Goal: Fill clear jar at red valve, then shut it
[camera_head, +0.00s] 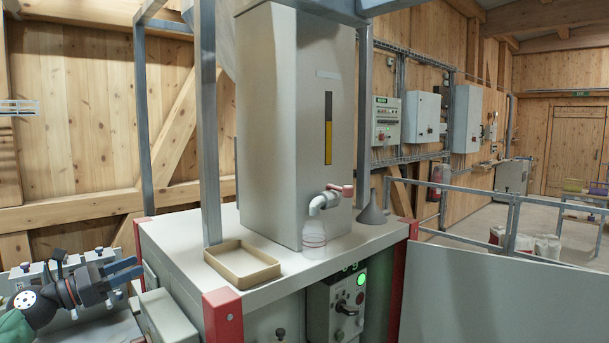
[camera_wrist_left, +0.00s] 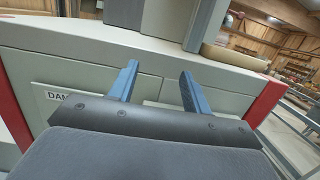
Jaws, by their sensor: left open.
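The clear jar (camera_head: 314,234) stands upright on the machine's top, below the pale spout (camera_head: 322,201); it looks empty, but it is small in view. The red valve (camera_head: 345,190) is the red handle at the spout, on the front of the tall grey tank (camera_head: 290,130). My left gripper (camera_head: 138,267) is at the lower left in the head view, open and empty, well away from the jar. In the left wrist view its two blue fingers (camera_wrist_left: 157,85) are apart, facing the machine's side. My right gripper does not show.
A shallow tan tray (camera_head: 242,281) lies on the machine's top (camera_head: 185,246), left of the jar. A grey funnel (camera_head: 371,209) stands to the right. A grey post (camera_head: 209,130) rises behind the tray. A control panel (camera_head: 340,302) with a green light is below.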

